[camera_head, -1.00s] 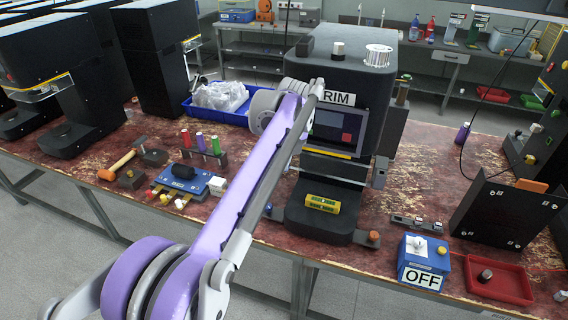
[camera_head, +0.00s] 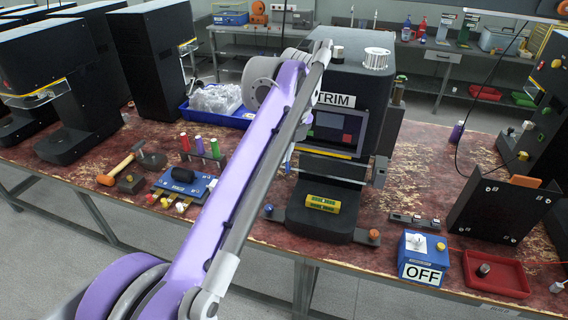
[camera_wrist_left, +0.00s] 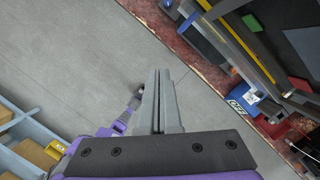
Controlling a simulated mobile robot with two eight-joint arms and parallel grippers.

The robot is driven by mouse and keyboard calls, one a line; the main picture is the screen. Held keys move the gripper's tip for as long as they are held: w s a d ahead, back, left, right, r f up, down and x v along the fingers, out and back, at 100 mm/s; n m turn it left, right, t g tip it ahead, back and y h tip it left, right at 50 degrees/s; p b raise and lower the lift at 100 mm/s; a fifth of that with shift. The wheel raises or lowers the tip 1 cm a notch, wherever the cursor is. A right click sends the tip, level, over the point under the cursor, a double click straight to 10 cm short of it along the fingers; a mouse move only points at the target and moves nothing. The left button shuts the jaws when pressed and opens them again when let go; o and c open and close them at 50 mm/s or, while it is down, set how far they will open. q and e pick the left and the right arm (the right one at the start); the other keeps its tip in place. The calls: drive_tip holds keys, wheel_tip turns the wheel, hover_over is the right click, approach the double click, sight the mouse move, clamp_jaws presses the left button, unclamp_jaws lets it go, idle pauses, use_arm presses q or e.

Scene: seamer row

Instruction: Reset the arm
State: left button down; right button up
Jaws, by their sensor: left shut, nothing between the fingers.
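My left arm, purple and grey, comes in from the lower left of the head view and slants up across the table to the front of the TRIM machine (camera_head: 335,99). In the left wrist view, the two grey fingers of my left gripper (camera_wrist_left: 162,82) lie together, shut and empty. Grey floor lies behind them and the table edge runs to their right. In the head view I cannot make out the fingertips clearly.
The blue OFF box (camera_head: 419,274) and a red tray (camera_head: 496,275) stand at the table's front right. The TRIM machine holds a yellow-green block (camera_head: 323,203). A blue tray (camera_head: 240,121) lies behind the arm. A hammer (camera_head: 122,163) lies left. Floor before the table looks clear.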

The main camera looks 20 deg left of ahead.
use_arm(q)
drive_tip(key=s+f+n+t+h, duration=0.2)
drive_tip(key=s+f+n+t, duration=0.1)
drive_tip(key=s+f+n, duration=2)
drive_tip(key=s+n, duration=0.3)
drive_tip(key=shift+s+d+n+t, duration=0.15)
drive_tip(key=shift+s+n+t, duration=0.1)
drive_tip(key=shift+n+t, duration=0.15)
